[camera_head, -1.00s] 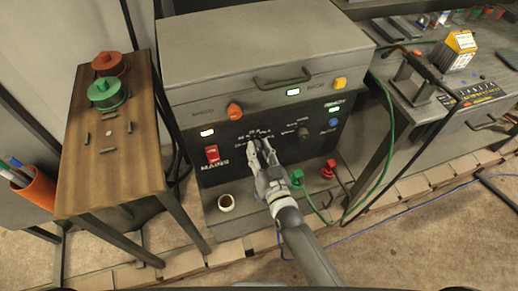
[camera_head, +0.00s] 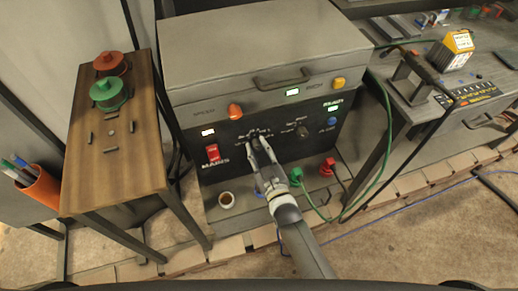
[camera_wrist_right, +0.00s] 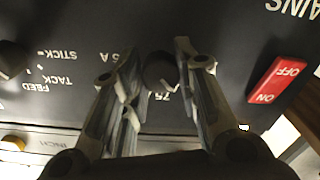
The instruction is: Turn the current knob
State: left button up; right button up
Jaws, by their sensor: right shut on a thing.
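The current knob (camera_wrist_right: 160,72) is a dark round knob on the black front panel (camera_head: 345,130) of the grey machine. Around it in the right wrist view I see pale markings, including "75" and "A". My right gripper (camera_head: 258,150) reaches up to the panel and is shut on this knob; in the right wrist view the two fingers (camera_wrist_right: 158,68) stand on either side of it. In the head view the fingers hide most of the knob. The left gripper is not in view.
A red mains switch (camera_head: 212,153) is left of the gripper and another dark knob (camera_head: 302,132) is right of it. Green (camera_head: 296,175) and red (camera_head: 327,166) cable plugs and a small cup (camera_head: 226,200) sit below. A wooden stand (camera_head: 115,165) is at the left.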

jog(key=o, duration=1)
jog(key=v, duration=1.2)
